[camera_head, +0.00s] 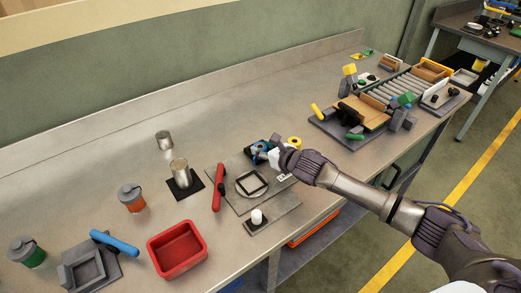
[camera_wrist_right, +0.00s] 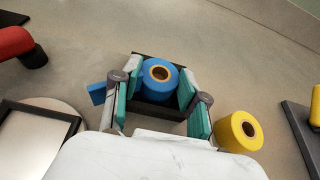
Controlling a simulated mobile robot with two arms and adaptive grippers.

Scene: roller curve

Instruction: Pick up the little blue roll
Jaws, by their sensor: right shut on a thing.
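The little blue roll (camera_wrist_right: 160,77) shows in the right wrist view, a small spool with a tan core, at a black square holder (camera_wrist_right: 160,108). My right gripper (camera_wrist_right: 158,88) has its teal-padded fingers on both sides of the roll and is shut on it. In the head view the blue roll (camera_head: 260,148) is partly hidden by my right gripper (camera_head: 269,153), which reaches in from the right. I cannot tell whether the roll still touches the holder. My left gripper is not in view.
A yellow roll (camera_wrist_right: 239,131) stands just right of the gripper. A grey plate with a square frame (camera_head: 251,183) and a red-handled tool (camera_head: 218,187) lie to the left. A red bin (camera_head: 177,249) stands at the front. The bench behind is clear.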

